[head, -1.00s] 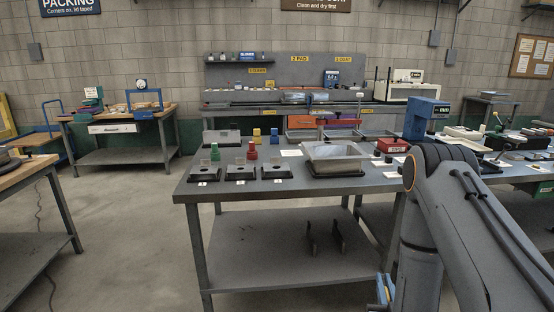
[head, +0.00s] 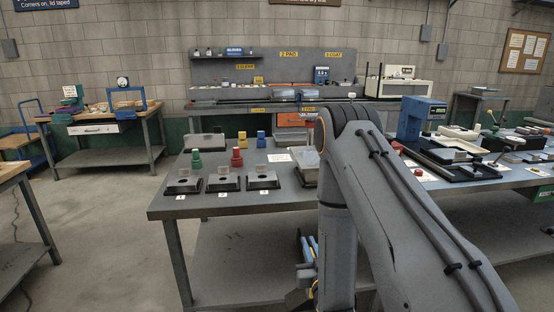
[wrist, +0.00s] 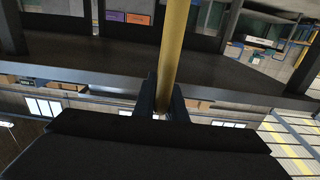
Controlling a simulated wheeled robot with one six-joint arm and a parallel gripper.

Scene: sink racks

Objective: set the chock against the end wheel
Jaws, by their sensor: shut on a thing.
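In the wrist view my gripper (wrist: 162,102) is shut on a long yellow bar (wrist: 176,40), which runs from between the dark fingers to the top edge of the picture. I cannot tell whether this bar is part of the chock. In the head view my arm comes down at the right of centre, and its lower end by the front of the steel table is small and partly cut off. I make out no wheel and no separate chock in either view.
The steel table (head: 225,205) carries three black stands (head: 223,183) in a row, with green (head: 196,160) and red (head: 237,158) pieces behind. Open floor (head: 100,230) lies left of the table.

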